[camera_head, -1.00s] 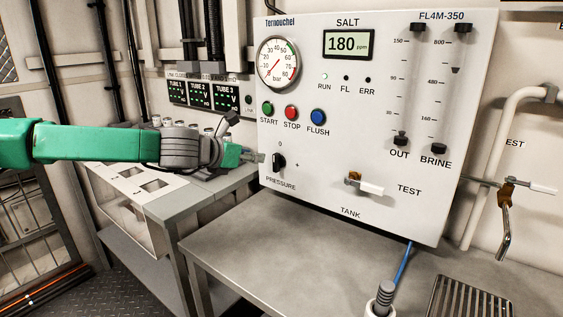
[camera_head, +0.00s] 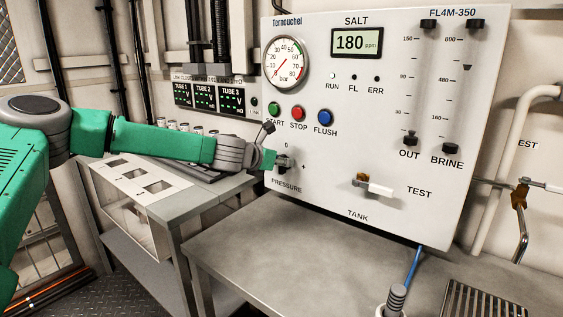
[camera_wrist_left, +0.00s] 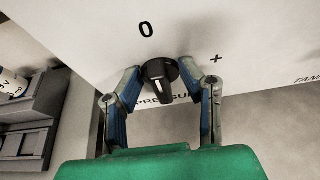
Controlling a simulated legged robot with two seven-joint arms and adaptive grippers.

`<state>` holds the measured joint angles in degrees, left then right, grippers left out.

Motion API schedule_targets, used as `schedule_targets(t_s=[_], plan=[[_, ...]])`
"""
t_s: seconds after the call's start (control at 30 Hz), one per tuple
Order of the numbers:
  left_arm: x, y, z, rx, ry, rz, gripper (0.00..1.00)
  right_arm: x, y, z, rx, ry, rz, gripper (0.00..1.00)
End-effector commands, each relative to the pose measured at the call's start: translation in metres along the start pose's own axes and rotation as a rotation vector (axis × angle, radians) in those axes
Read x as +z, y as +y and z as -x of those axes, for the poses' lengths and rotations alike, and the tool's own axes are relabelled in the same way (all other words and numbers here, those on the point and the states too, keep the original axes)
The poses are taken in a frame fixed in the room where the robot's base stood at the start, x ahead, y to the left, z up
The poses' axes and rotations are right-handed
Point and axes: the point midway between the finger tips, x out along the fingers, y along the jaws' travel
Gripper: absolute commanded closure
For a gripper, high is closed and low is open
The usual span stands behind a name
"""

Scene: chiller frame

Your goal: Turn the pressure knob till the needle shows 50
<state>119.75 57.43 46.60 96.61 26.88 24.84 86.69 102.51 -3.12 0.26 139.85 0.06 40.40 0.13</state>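The black pressure knob (camera_head: 283,163) sits low on the left of the white panel, and its pale pointer mark shows in the left wrist view (camera_wrist_left: 160,78). My left gripper (camera_head: 277,161) is at the knob. In the left wrist view its two fingers (camera_wrist_left: 160,72) stand apart on either side of the knob, tips close to its rim; I cannot tell whether they touch it. The round pressure gauge (camera_head: 287,62) is above, and its red needle points to the lower left, near 0. My right gripper is not in view.
START (camera_head: 274,110), STOP (camera_head: 299,113) and FLUSH (camera_head: 325,117) buttons sit above the knob. The TEST valve handle (camera_head: 376,188) juts out to the right. A grey table (camera_head: 300,245) below is mostly clear. A side bench (camera_head: 180,210) stands under my left arm.

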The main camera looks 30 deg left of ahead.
Motion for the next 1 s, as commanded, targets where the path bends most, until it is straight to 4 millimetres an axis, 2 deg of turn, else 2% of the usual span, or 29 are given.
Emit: schedule_targets(t_s=[0.03,0.07,0.1,0.63,1.0], plan=[[0.0,0.0,0.0,0.001,0.001,0.0,0.83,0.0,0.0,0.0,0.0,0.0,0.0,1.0],[0.0,0.0,0.0,0.001,0.001,0.0,0.94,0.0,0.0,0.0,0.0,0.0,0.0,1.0],[-0.001,0.001,0.0,0.001,0.001,0.0,1.0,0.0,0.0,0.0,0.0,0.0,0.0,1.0],[-0.002,0.0,-0.002,0.026,0.004,-0.055,1.0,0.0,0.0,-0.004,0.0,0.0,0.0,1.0],[-0.004,-0.005,-0.003,0.132,0.003,-0.315,1.0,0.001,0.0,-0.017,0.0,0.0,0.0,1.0]])
